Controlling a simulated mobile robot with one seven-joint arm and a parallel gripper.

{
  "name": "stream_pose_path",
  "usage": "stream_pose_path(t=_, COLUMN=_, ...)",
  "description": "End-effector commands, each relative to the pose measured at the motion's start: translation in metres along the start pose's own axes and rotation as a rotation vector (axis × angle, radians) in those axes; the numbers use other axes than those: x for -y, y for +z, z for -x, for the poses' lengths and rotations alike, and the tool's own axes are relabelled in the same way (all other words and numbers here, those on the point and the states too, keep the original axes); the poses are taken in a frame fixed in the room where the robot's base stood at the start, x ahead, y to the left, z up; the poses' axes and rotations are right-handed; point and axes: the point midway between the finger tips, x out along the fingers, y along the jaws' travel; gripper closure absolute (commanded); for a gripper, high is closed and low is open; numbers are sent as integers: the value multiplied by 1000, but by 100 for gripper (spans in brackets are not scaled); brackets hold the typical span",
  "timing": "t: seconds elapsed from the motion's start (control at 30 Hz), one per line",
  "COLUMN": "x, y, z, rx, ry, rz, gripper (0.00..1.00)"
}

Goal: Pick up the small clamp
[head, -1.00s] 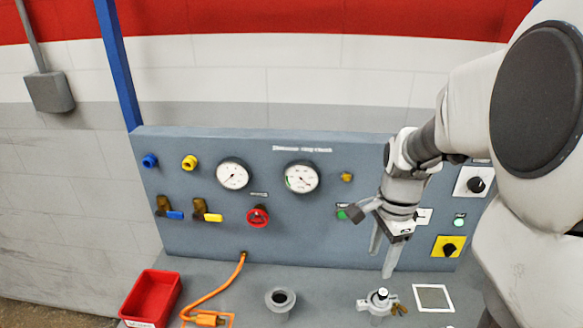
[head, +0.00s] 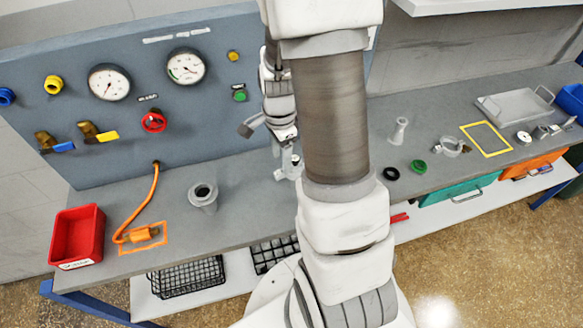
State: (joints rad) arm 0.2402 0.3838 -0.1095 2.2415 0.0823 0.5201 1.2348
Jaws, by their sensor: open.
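My gripper (head: 284,150) points down over the bench at the foot of the panel, its jaws open and partly hidden by my own arm. A metal fitting (head: 288,170) stands on the bench just under it; I cannot tell whether they touch. On the right part of the bench, a metal ring clamp (head: 451,147) lies left of a yellow-outlined square. A smaller clamp-like metal piece (head: 546,131) lies right of that square, far from my gripper. I cannot tell for sure which is the small clamp.
Left are a red bin (head: 78,236), an orange hose (head: 134,203) and a grey port (head: 203,196). Right are a black ring (head: 391,173), a green ring (head: 418,166), a small upright fitting (head: 398,131) and a grey tray (head: 514,105). The yellow outline (head: 485,153) is empty.

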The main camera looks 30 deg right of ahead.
Motion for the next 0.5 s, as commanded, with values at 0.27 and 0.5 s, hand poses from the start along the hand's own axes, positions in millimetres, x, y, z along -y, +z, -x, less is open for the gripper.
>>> stream_pose_path(t=0.27, x=2, y=2, z=-18, rx=1, ry=3, rz=0, gripper=43)
stream_pose_path(t=0.5, x=5, y=4, z=-47, rx=0, ry=3, rz=0, gripper=43)
